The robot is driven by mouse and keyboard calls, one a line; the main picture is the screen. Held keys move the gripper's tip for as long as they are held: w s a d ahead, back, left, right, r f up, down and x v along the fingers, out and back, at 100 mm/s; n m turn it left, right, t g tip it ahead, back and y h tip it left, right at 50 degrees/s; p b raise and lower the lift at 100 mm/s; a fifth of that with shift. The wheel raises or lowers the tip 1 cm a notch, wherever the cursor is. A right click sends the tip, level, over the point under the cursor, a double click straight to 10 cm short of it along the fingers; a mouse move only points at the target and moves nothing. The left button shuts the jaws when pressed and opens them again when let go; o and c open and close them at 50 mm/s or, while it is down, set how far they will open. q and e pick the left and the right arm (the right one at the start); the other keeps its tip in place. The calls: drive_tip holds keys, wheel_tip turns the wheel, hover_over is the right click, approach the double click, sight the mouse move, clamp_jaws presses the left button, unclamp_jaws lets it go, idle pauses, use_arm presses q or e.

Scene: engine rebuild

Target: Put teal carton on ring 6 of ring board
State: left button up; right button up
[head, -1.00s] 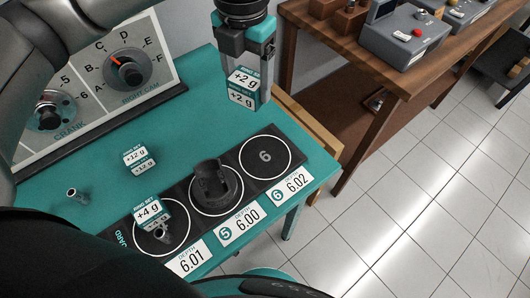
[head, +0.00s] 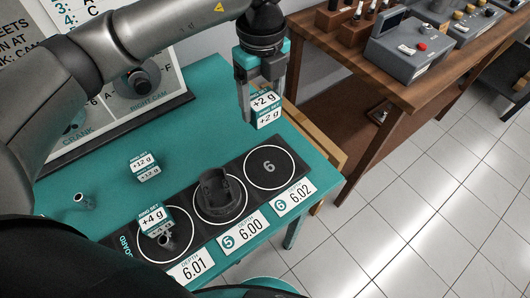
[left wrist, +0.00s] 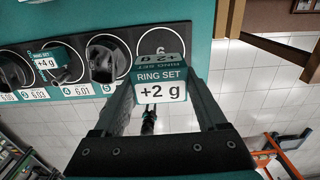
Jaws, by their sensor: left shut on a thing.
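My left gripper (head: 264,100) is shut on the teal carton (head: 266,108), a small box with white "+2 g" labels. It holds the carton in the air above the far edge of the teal table, behind ring 6. In the left wrist view the carton (left wrist: 161,82) sits between the two fingers and covers part of ring 6. Ring 6 (head: 269,167) of the black ring board (head: 243,189) is an empty white circle with a "6" in it.
A dark piston-like part (head: 217,187) stands on ring 5. A "+4 g" carton (head: 155,220) and a small metal part (head: 166,241) are at the ring to its left. A "+12 g" carton (head: 145,166) stands on the table behind. A wooden bench (head: 405,85) stands to the right.

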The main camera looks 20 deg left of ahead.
sight(262, 115)
use_arm(q)
wheel_tip(262, 115, down, 12)
drive_tip(key=shift+r+b, duration=0.1)
drive_tip(key=shift+b, duration=0.35)
drive_tip(key=shift+f, duration=2.05)
drive_tip(key=shift+f+b, duration=0.15)
drive_tip(key=shift+b, duration=0.2)
drive_tip(key=o, duration=1.3)
drive_tip(key=shift+r, duration=0.55)
wheel_tip(262, 115, up, 11)
drive_tip(key=shift+r+p, duration=0.15)
drive_tip(key=shift+p, duration=0.5)
